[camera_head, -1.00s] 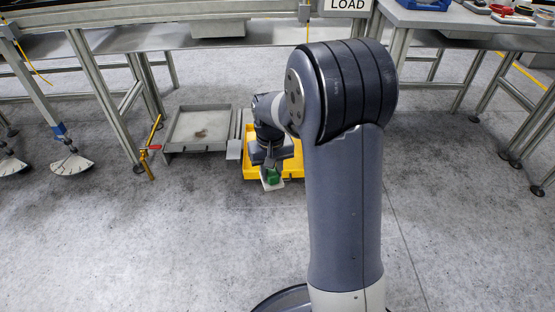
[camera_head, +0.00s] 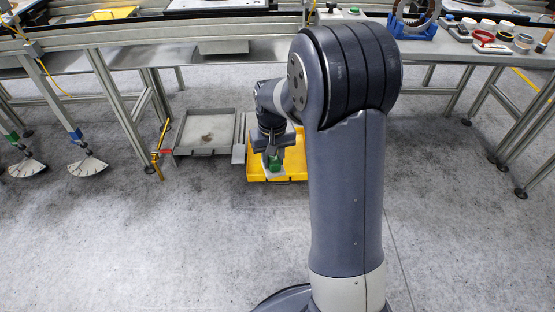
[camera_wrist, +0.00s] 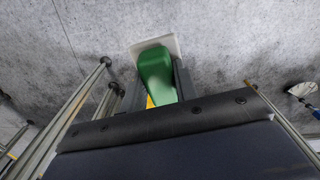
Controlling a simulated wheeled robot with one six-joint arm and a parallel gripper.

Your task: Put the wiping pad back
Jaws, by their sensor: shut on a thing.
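The wiping pad has a green grip and a flat white base. In the wrist view its green grip (camera_wrist: 155,72) is between my gripper's fingers, with the white base (camera_wrist: 172,42) beyond it. In the head view the pad (camera_head: 274,165) shows small below my gripper (camera_head: 272,152), over the yellow tray (camera_head: 290,175) on the floor side. My gripper is shut on the green grip. My arm hides the right part of the yellow tray, and I cannot tell whether the pad touches the tray.
A grey drip tray (camera_head: 205,135) lies left of the yellow tray, with a yellow-handled tool (camera_head: 159,145) beside it. Steel bench legs (camera_head: 105,90) stand behind and to the left. A bench with a blue holder (camera_head: 412,27) is at the upper right. The floor in front is clear.

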